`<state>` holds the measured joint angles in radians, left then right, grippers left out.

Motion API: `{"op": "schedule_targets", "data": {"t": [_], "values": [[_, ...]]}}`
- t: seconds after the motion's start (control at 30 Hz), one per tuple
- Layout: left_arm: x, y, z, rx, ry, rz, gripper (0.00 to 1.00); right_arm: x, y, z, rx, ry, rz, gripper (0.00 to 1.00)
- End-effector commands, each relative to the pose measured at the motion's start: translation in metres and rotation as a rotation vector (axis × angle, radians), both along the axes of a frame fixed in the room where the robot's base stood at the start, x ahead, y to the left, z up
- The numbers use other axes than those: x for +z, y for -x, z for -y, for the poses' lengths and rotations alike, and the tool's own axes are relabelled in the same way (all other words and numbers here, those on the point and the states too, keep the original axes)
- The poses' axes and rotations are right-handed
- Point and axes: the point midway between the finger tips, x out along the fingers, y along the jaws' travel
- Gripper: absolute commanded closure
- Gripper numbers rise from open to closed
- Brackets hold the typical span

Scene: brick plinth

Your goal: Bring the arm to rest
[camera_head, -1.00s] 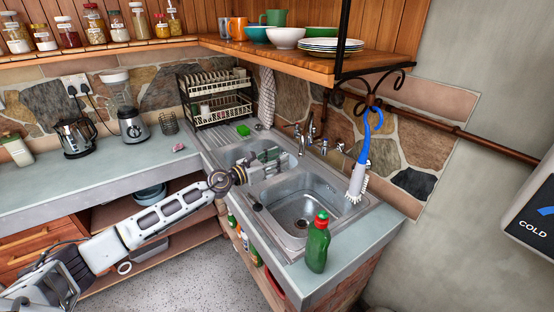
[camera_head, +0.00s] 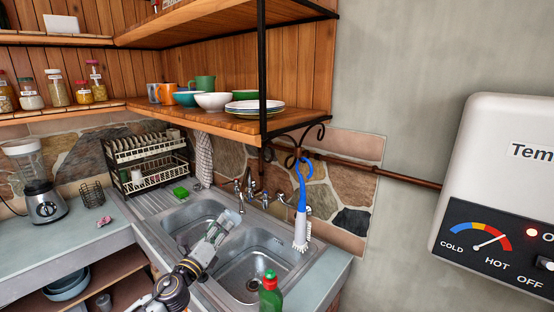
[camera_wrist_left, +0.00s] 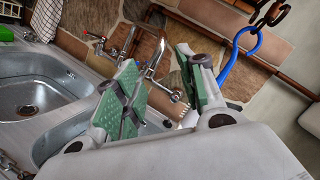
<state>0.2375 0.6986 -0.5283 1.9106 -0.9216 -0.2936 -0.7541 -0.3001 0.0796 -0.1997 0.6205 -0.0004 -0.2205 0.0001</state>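My left arm comes in from the bottom left in the head view. Its gripper (camera_head: 222,228) hangs over the sink (camera_head: 262,238), near the divider between the two bowls. In the left wrist view the two green-padded fingers (camera_wrist_left: 160,62) stand apart with nothing between them, so it is open. The tap (camera_head: 246,186) is behind the gripper; it also shows beyond the fingers in the left wrist view (camera_wrist_left: 154,60). My right gripper is in neither view.
A blue and white brush (camera_head: 301,215) hangs from the shelf bracket at the sink's right. A green bottle (camera_head: 270,294) stands at the front edge. A dish rack (camera_head: 150,162) and green sponge (camera_head: 181,191) are at the left. A water heater (camera_head: 500,190) is on the right wall.

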Motion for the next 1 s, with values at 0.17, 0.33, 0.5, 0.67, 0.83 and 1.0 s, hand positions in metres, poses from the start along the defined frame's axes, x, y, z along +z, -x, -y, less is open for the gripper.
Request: {"op": "schedule_targets", "data": {"t": [0.17,0.33,0.5,0.67,0.83,1.0], "values": [[-0.017,0.018,-0.009,0.099,0.290,-0.124,0.60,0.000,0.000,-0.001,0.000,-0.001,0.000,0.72],[-0.041,0.038,-0.023,0.210,0.551,-0.249,0.60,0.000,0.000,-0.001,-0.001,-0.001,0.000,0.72],[-0.071,0.064,-0.036,0.333,0.799,-0.381,0.60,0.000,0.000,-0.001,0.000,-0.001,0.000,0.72],[-0.103,0.094,-0.047,0.463,1.021,-0.507,0.60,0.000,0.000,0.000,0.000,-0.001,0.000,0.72],[-0.139,0.134,-0.054,0.614,1.239,-0.643,0.60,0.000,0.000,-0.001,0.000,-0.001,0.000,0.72],[-0.172,0.181,-0.057,0.783,1.438,-0.777,0.60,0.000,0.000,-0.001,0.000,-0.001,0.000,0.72]]}}
